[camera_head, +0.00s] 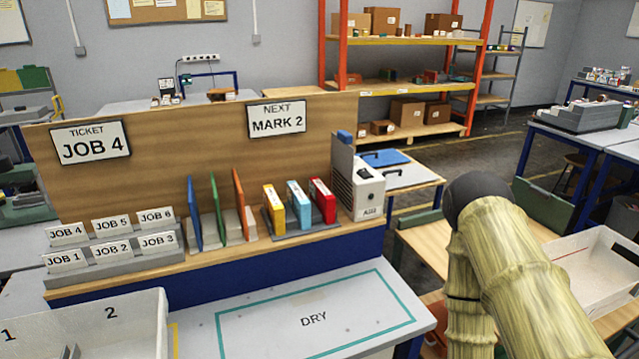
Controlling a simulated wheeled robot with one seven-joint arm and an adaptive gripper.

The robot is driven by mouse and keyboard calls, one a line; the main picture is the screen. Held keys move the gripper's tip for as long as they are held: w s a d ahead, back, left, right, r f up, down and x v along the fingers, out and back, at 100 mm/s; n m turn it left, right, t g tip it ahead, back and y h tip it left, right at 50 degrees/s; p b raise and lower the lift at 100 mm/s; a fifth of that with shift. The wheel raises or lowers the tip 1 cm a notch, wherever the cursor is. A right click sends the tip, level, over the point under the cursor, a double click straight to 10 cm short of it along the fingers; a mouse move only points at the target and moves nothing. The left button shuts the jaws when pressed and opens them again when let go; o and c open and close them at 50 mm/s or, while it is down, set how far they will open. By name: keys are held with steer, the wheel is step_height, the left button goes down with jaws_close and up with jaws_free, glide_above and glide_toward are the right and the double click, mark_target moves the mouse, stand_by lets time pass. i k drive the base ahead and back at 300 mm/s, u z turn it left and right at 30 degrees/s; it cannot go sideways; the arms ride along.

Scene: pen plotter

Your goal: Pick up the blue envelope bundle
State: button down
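A light blue bundle (300,210), which looks like the blue envelope bundle, stands upright on the wooden shelf of the bench. It sits in a low grey holder, between a yellow bundle (274,210) on its left and a red bundle (323,202) on its right. A thin dark blue upright panel (195,213) stands further left, with green and orange panels beside it. My arm is at the right of the view, apart from the bundles. My gripper is not in view.
A white machine (362,190) stands just right of the bundles. Labelled job cards (110,248) fill a rack at the left. The area marked DRY (330,295) in front is clear. A white bin (110,325) is at lower left, another (590,262) at right.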

mark_target(298, 202)
steer(key=i, duration=0.85)
steer(key=u, duration=0.3)
